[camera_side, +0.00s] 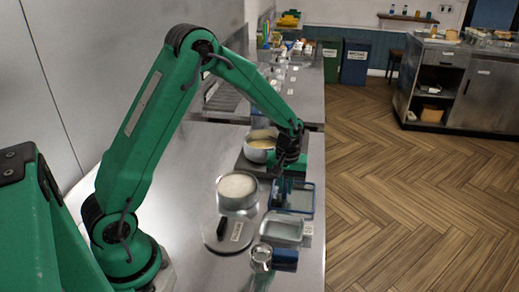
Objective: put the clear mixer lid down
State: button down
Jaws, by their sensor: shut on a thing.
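My gripper (287,172) is at the end of my green arm, low over the right side of the steel counter. It is between the pan on a dark base (262,147) and the blue-rimmed tray (303,200). It is shut on the clear mixer lid, but the lid's outline is too small and see-through to make out here. The fingertips are dark and partly merge with the things behind them. I cannot tell whether the lid touches anything below.
A metal pot with pale contents (237,190) stands left of the trays. A flat round grey disc (215,239) with a dark handle lies in front of it. A grey tray (282,230) and small metal cup (261,256) stand near the counter's right edge. The counter's left part is clear.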

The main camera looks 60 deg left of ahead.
aim_at(285, 188)
jog(key=shift+f, duration=0.2)
jog(key=c, duration=1.4)
grip_release()
notch_tip(285, 188, up, 12)
jog(key=shift+r, duration=0.15)
